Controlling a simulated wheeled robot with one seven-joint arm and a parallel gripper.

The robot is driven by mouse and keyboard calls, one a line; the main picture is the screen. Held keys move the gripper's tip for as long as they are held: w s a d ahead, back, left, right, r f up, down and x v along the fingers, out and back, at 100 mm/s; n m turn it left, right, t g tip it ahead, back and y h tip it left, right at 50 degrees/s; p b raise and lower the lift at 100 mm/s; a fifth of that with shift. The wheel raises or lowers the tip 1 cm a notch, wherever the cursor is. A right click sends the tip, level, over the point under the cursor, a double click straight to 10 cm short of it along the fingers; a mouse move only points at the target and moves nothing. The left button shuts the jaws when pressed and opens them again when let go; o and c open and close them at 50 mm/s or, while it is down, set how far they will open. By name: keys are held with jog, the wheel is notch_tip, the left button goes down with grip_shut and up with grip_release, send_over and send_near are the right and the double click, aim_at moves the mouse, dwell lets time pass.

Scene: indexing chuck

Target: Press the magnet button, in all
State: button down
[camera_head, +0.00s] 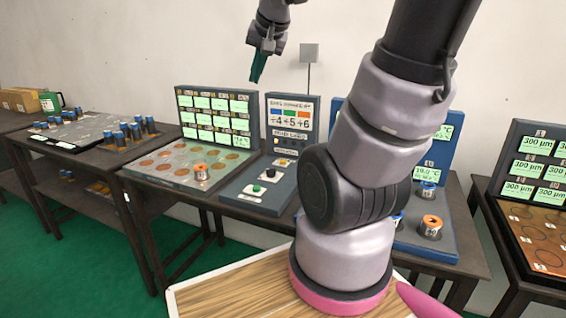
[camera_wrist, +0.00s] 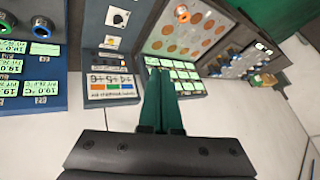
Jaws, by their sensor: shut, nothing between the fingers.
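A blue panel (camera_head: 430,240) with orange-topped pieces stands right, partly hidden by my arm. A thin post with a grey plate (camera_head: 309,53) rises behind. Another copper-coloured board (camera_head: 535,235) is far right.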

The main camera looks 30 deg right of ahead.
jog(key=w+d+f+m+h, duration=0.1)
jog(key=w+d+f, duration=0.3)
jog(key=w, duration=0.2)
jog(key=w+d+f+m+h, duration=0.1)
jog(key=w+d+f+m, duration=0.1)
jog(key=w+d+f, duration=0.4)
jog(key=m+t, duration=0.1)
jog(key=m, duration=0.2)
send_over(283, 162)
notch_tip(283, 162, down, 15)
jog(key=shift+r+h, duration=0.1)
jog(key=shift+h, duration=0.3)
jog(key=shift+s, duration=0.1)
jog(key=shift+f, duration=4.4)
jog(key=shift+f, duration=0.1)
jog(key=shift+f, duration=0.3)
